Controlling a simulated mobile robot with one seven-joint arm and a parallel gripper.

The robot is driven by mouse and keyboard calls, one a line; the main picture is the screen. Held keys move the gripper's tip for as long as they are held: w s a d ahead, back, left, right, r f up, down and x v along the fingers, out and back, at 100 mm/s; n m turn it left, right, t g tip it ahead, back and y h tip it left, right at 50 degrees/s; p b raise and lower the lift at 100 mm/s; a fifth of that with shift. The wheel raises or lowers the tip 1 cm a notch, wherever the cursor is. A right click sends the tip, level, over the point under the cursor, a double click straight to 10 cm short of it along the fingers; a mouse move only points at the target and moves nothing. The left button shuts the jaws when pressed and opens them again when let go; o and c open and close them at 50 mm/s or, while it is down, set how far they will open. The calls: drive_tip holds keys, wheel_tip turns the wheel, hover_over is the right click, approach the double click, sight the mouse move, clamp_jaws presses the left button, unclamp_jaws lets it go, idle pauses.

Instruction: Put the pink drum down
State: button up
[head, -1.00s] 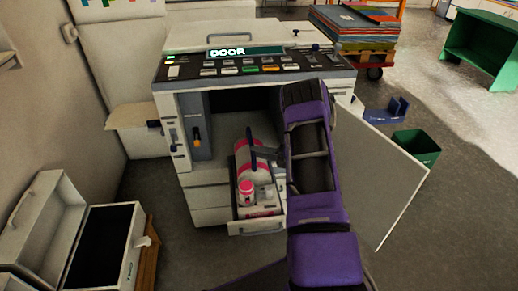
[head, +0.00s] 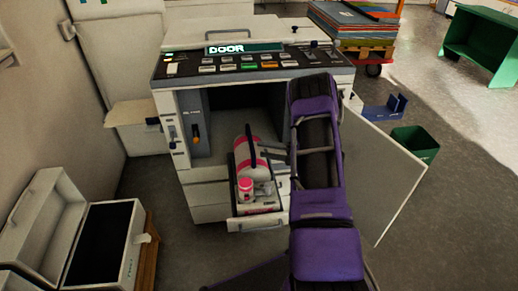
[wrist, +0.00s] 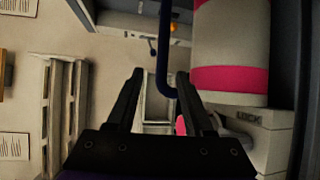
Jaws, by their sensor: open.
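The pink drum (head: 243,153) is a pale cylinder with pink bands and a dark blue handle. It lies at the front of the copier's open bay, over the pulled-out drawer. In the wrist view the drum (wrist: 231,40) is large at the upper right. Its blue handle bar (wrist: 165,45) hangs down toward the space between my fingertips. My gripper (head: 276,155) is just right of the drum in the head view. In the wrist view my gripper (wrist: 163,85) has its fingers apart, with nothing clamped. The drum's underside contact is hard to see.
A small pink-and-white bottle (head: 245,189) stands in the open drawer (head: 258,224) before the drum. The copier (head: 215,90) shows "DOOR"; its door (head: 385,170) is swung open at the right. An open white case (head: 105,245) stands at the lower left. A green bin (head: 415,145) is beyond the door.

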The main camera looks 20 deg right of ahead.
drive_tip(key=v, duration=0.4)
drive_tip(key=shift+s, duration=0.15)
